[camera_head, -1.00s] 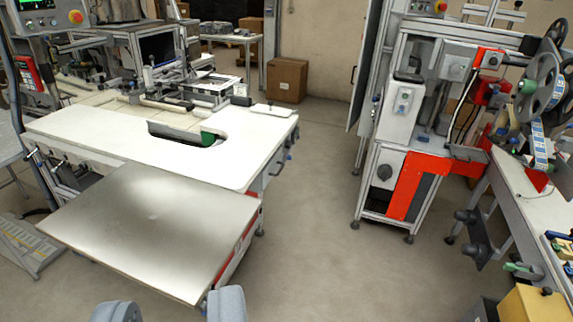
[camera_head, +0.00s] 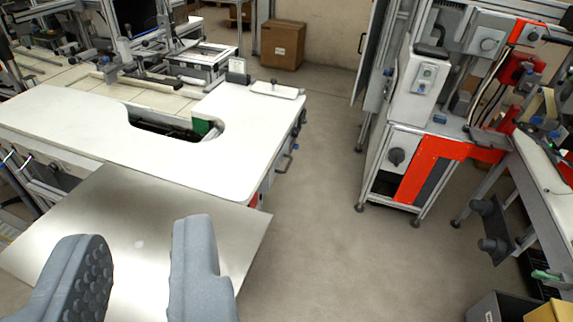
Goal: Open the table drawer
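A white table (camera_head: 250,140) with a cut-out in its top stands at left. On its right side, below the top, are grey fronts with a dark bar handle (camera_head: 286,164); I cannot tell for sure whether this is the drawer, and it looks shut. My gripper (camera_head: 140,236) shows two grey padded fingers at lower left. They are wide apart with nothing between them. They appear over a metal sheet surface (camera_head: 225,228) at the table's near side, away from the handle.
The floor (camera_head: 325,240) right of the table is clear. A grey machine with a red panel (camera_head: 430,165) stands at right, beside another bench (camera_head: 545,165). A cardboard box (camera_head: 283,45) sits at the back. Dark and yellow bins are at bottom right.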

